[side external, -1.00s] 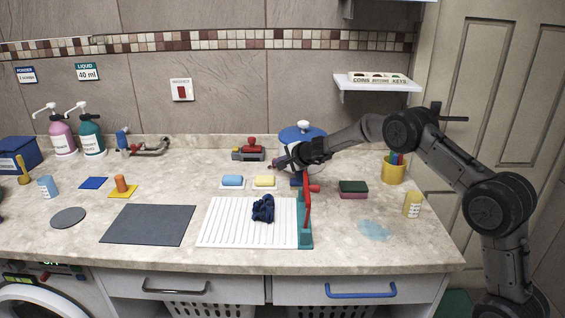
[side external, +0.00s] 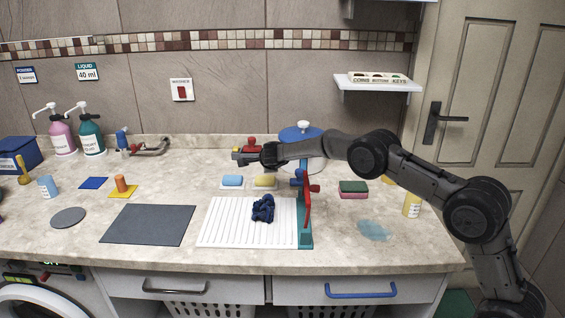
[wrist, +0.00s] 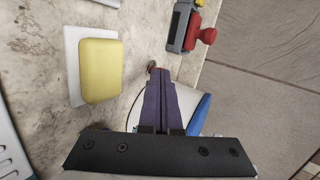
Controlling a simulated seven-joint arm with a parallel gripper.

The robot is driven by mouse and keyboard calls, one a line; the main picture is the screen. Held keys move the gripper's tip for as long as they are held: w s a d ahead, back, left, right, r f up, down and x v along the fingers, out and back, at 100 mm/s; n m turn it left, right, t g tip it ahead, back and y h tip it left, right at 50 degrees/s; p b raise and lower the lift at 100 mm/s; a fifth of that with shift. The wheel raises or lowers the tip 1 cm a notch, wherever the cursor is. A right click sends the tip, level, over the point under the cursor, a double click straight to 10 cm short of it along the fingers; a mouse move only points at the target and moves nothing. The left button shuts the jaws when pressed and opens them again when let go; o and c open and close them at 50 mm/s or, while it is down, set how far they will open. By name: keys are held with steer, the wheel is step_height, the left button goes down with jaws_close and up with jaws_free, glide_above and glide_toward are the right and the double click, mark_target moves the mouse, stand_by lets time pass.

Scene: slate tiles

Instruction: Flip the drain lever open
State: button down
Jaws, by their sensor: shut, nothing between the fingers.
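My gripper (side external: 264,157) reaches left past the white vessel with the blue lid (side external: 302,134), above the back of the counter. In the wrist view its dark purple fingers (wrist: 161,78) are together and hold nothing. A small brownish round knob (wrist: 152,67) shows just beyond the fingertips. I cannot tell whether it belongs to the drain lever or whether the fingers touch it. The vessel (wrist: 197,112) is partly hidden by the fingers. No part is clearly marked as the drain lever.
A grey block with a red knob (wrist: 190,28) stands near the gripper at the back. A yellow sponge (wrist: 100,68) lies in front of it. The ribbed white board (side external: 225,228) and teal stand with red handle (side external: 306,238) are nearer the front.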

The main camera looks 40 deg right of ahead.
steer(key=w+m+g+h, duration=0.1)
steer(key=m, duration=0.1)
steer(key=shift+w+a+m+g+h, duration=0.3)
steer(key=shift+w+a+g+h, duration=0.05)
steer(key=shift+w+g+h, duration=0.05)
steer(key=shift+w, duration=0.4)
steer(key=shift+s+d, duration=0.1)
steer(key=shift+s+d, duration=0.3)
steer(key=shift+d, duration=0.35)
steer(key=shift+a, duration=0.15)
steer(key=a, duration=0.1)
steer(key=s+a, duration=0.2)
steer(key=a, duration=0.1)
steer(key=shift+s+r, duration=0.25)
steer(key=shift+r, duration=0.1)
steer(key=v, duration=0.9)
steer(key=shift+w+a, duration=0.35)
steer(key=shift+w, duration=0.05)
